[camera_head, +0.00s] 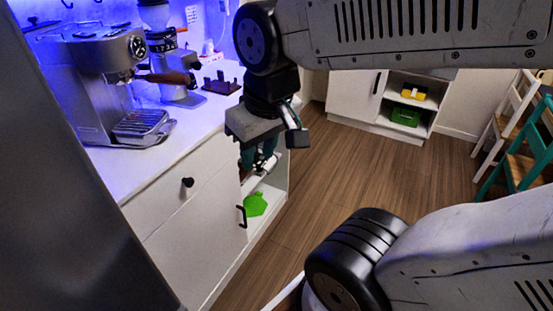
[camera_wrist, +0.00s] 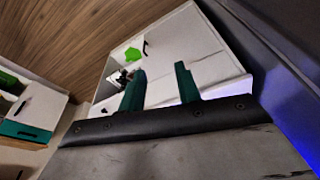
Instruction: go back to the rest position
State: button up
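My gripper (camera_head: 259,158) hangs from my arm in front of the open part of the counter cabinet (camera_head: 170,215). In the wrist view its two teal fingers stand apart with a clear gap between them (camera_wrist: 160,72), and nothing is held. A green object (camera_head: 255,204) lies in the open cabinet below the gripper; it also shows in the wrist view (camera_wrist: 132,54). A small dark and white item near the left finger in the wrist view is too small to make out.
An espresso machine (camera_head: 105,85) and a grinder (camera_head: 165,50) stand on the white counter (camera_head: 105,175). A low shelf unit (camera_head: 350,97) with yellow and green boxes is at the back. Chairs (camera_head: 525,140) stand at the right. The wooden floor (camera_head: 345,180) between is clear.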

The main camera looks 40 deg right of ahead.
jog(key=shift+g, duration=0.8)
jog(key=s, duration=0.5)
jog(key=shift+a+r, duration=0.15)
jog(key=shift+r, duration=0.25)
